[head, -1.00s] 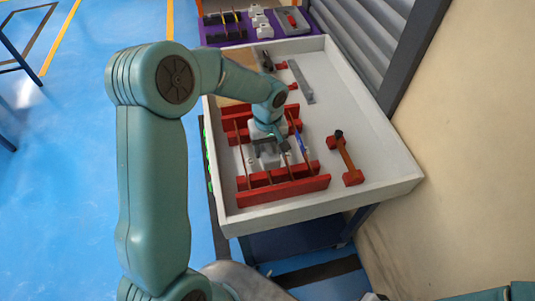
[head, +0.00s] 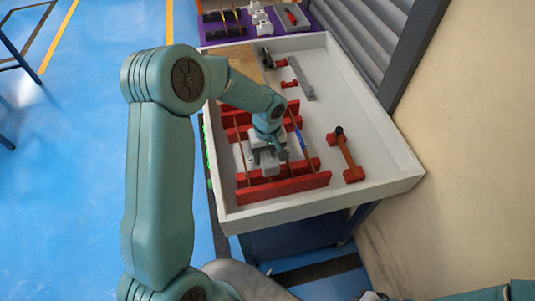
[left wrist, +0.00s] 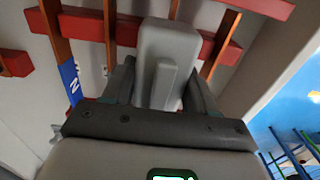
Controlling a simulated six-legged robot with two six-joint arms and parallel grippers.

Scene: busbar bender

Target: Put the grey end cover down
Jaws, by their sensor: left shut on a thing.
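The grey end cover (left wrist: 167,60) is a rounded block with a raised rib, seen between my left fingers in the left wrist view. My left gripper (head: 268,160) is shut on it, over the red racks in the white tray; it also shows in the left wrist view (left wrist: 160,95). In the head view the gripper largely hides the cover. I cannot tell whether the cover touches the bars or the rack below. My right gripper is not in view.
Red racks (head: 285,188) hold several thin copper-brown bars, one with a blue label (left wrist: 70,80). A copper bar on red blocks (head: 345,155) lies to the right in the white tray (head: 385,140). Grey parts lie at the back. The tray's right side is mostly clear.

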